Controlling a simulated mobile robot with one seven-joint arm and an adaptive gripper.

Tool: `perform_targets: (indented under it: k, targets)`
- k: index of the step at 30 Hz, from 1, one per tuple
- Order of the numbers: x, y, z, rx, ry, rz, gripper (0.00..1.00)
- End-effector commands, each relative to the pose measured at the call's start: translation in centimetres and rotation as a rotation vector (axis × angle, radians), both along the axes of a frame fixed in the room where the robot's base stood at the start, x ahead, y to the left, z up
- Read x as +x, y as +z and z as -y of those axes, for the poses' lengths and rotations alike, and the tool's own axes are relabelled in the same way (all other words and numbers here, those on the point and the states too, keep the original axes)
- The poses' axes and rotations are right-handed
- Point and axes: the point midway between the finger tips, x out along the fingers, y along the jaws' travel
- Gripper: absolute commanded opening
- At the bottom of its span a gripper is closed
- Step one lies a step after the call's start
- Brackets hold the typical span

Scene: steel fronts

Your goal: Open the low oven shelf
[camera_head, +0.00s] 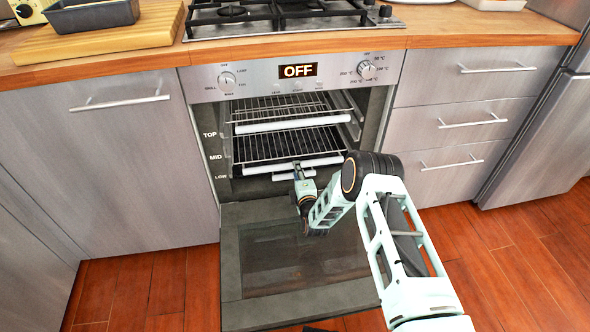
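The oven (205,119) is built in under the hob, and its door (300,294) is folded down and open. Inside, an upper wire rack with a white front bar (290,124) and a middle wire rack with a white front bar (268,167) sit beside the TOP and MID labels. Just below the middle bar, by the LOW label, a short piece of another white bar (283,177) shows; the rest of that low shelf is hidden. My gripper (298,170) reaches over the open door to these lower bars. Its fingertips are too small to show whether they grip a bar.
The lowered door lies in front of the oven under my arm. Drawers with bar handles (466,161) are on the right, a cupboard (130,170) on the left. A wooden counter (470,32) runs above. The red wood floor (530,250) is clear at right.

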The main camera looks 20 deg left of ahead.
Motion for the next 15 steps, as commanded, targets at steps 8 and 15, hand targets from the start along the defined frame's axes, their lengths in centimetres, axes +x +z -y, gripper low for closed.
perform_targets:
  k: [8, 15]
  targets:
    - [3.0, -0.8, -1.5, 0.001, 0.001, 0.000, 0.25]
    - [3.6, -0.8, -1.8, -0.001, 0.001, -0.001, 0.25]
